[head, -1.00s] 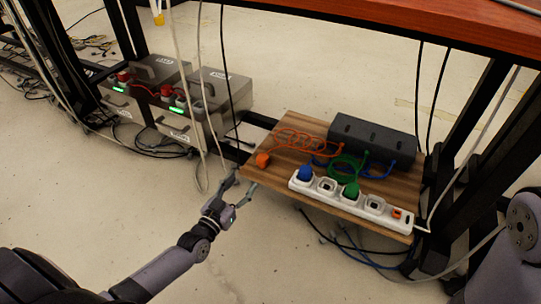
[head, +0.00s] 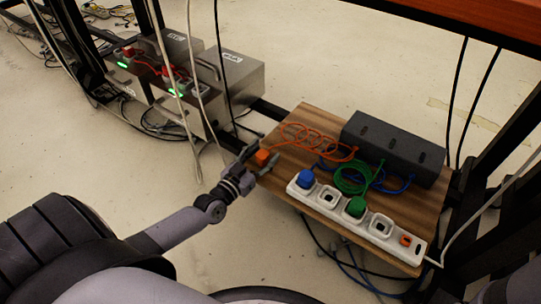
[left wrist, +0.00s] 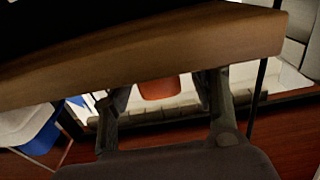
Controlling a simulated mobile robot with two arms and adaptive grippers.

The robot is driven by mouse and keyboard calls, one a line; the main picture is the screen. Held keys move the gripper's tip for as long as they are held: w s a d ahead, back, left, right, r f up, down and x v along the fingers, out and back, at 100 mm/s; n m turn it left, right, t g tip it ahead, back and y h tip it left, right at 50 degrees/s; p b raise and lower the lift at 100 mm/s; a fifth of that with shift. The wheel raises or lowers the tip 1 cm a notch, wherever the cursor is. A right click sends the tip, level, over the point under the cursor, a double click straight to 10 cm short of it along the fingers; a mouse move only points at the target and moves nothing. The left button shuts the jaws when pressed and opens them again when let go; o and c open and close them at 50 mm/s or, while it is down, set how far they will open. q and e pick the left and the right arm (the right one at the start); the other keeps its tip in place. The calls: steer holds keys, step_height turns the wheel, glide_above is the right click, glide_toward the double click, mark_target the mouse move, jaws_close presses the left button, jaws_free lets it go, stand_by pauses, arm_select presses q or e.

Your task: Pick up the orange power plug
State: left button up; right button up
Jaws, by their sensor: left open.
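The orange power plug (head: 263,158) sits at the left corner of the wooden board (head: 425,228), with an orange coiled cord (head: 312,142) running from it. My left gripper (head: 262,157) is open at that corner, with its fingers on either side of the plug in the head view. In the left wrist view, part of the orange plug (left wrist: 160,87) shows between the open fingers (left wrist: 163,98), beyond the board's edge (left wrist: 140,55), which hides the rest. I cannot tell whether the fingers touch it. My right gripper is not in view.
A white power strip (head: 330,198) on the board holds a blue plug (head: 306,179) and a green plug (head: 355,206). A dark grey box (head: 393,148) stands behind the coiled cords. Metal cases (head: 228,82) stand at the back left, and loose cables hang nearby.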

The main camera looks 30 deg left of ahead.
arm_select(q)
steer(key=shift+s, duration=0.1)
steer(key=shift+c, duration=0.5)
steer(key=shift+c, duration=0.6)
jaws_close()
steer(key=shift+r, duration=0.1)
